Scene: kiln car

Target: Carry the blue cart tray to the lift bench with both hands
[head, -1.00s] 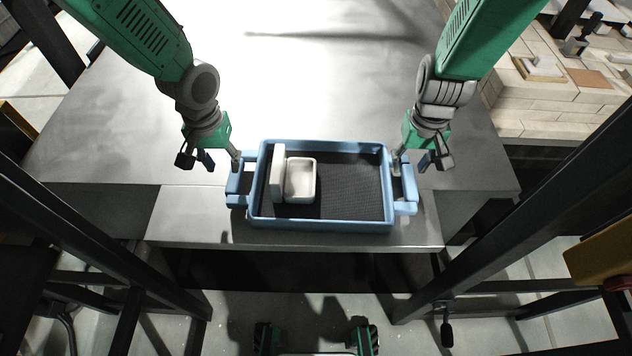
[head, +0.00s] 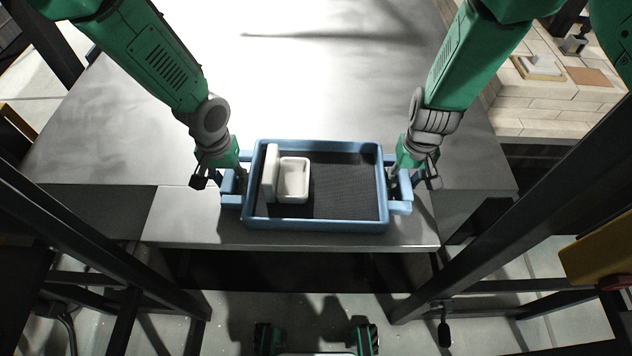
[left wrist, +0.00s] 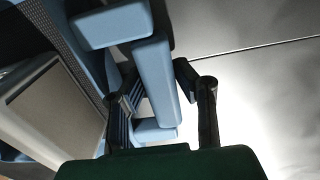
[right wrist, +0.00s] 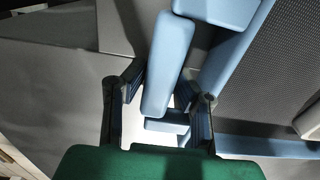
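The blue cart tray (head: 315,225) lies flat on a grey metal ledge (head: 190,228), with a dark mesh floor and a handle at each end. My left gripper (head: 229,178) is at its left handle (head: 231,201); in the left wrist view the open fingers (left wrist: 160,95) straddle the handle bar (left wrist: 156,78). My right gripper (head: 402,178) is at the right handle (head: 399,207); in the right wrist view the open fingers (right wrist: 163,95) straddle that bar (right wrist: 167,65), with gaps visible. I cannot tell which surface is the lift bench.
A white open dish (head: 293,180) and a pale upright slab (head: 270,174) stand in the tray's left half. A wide, clear metal surface (head: 300,80) extends behind. Dark frame beams (head: 510,215) flank both sides. Pale bricks (head: 540,105) lie at right.

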